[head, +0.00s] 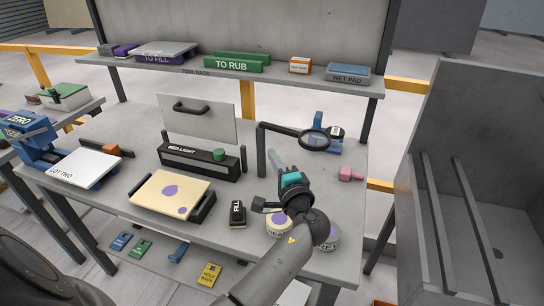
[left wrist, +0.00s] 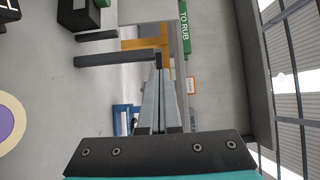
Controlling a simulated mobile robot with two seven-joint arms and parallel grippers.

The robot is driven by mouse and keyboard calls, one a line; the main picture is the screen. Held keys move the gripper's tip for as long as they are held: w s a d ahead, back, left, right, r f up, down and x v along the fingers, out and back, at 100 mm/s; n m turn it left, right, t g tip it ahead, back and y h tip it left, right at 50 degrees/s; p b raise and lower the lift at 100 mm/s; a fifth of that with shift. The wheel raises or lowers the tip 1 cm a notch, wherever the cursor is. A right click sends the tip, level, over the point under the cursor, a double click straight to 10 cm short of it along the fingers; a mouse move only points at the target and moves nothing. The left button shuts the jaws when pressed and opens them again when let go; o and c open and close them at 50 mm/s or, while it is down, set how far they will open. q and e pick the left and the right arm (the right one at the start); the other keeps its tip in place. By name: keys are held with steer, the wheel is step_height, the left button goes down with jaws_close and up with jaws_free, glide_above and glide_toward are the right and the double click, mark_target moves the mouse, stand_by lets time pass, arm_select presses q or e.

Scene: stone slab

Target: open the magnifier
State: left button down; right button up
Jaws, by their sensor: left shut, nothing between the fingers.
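The magnifier (head: 314,139) is a dark round lens ring on a thin dark arm, which runs right from an upright post (head: 261,160) on the table. The lens shows at the right end of the arm. My left gripper (head: 272,155) is shut and empty, its pale fingers pointing up and away just right of the post and below the arm, left of the lens. Whether it touches the magnifier I cannot tell. In the left wrist view its shut fingers (left wrist: 157,85) show in the middle, close to dark bars that I cannot identify surely. My right gripper is not in view.
A black bed light box (head: 198,163) stands left of the gripper. A black FILL block (head: 238,214) and round lidded jars (head: 278,228) are near the front edge. A pink piece (head: 349,174) lies to the right. The tool rack shelf (head: 215,75) runs behind.

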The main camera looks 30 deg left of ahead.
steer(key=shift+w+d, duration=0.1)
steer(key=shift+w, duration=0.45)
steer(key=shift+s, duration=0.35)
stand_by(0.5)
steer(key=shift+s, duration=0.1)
